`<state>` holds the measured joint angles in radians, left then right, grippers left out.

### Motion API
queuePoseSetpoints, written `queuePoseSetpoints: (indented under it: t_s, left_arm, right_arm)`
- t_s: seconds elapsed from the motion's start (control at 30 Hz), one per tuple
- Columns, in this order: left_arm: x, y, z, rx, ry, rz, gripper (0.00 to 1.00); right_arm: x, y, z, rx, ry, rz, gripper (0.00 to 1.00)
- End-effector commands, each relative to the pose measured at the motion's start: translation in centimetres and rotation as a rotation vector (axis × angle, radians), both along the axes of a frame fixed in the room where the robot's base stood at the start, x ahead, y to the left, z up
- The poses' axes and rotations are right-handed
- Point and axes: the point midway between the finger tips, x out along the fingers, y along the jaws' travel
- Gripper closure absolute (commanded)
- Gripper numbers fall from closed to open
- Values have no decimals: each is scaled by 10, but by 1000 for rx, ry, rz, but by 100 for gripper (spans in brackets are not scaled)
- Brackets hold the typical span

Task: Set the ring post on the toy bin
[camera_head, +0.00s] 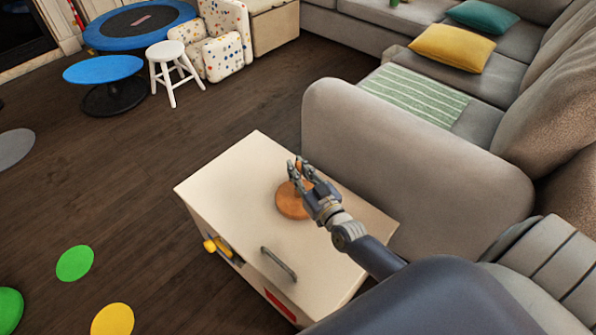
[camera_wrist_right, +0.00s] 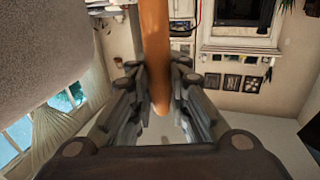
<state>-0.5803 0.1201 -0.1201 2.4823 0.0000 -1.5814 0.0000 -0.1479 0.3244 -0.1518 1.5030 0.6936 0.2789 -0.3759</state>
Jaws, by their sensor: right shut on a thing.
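The ring post (camera_head: 291,203) is orange-brown wood, with a round base and an upright post. Its base is over the middle of the toy bin's top, and I cannot tell whether it rests there or is just above. The toy bin (camera_head: 232,178) is a cream box with a grey handle on its top. My right gripper (camera_head: 300,173) is shut on the post, which also shows between the fingers in the right wrist view (camera_wrist_right: 156,55). The gripper hides part of the post. My left gripper is in neither view.
A grey sofa (camera_head: 400,150) stands close to the right of the bin. Yellow and green discs (camera_head: 113,319) lie on the dark floor at left. A white stool (camera_head: 173,68) and a blue trampoline (camera_head: 135,25) are far off. The bin's top is otherwise clear.

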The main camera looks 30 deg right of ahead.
Motion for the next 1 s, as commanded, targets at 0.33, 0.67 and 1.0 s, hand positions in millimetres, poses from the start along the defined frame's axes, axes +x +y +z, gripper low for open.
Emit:
queuePoseSetpoints:
  t_s: [0.33,0.67,1.0]
  left_arm:
    - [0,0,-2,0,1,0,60]
    - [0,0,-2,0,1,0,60]
    - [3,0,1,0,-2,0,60]
  right_arm:
    - [0,0,-2,0,-1,0,80]
    - [0,0,-2,0,0,0,63]
    - [-30,-1,1,0,4,0,63]
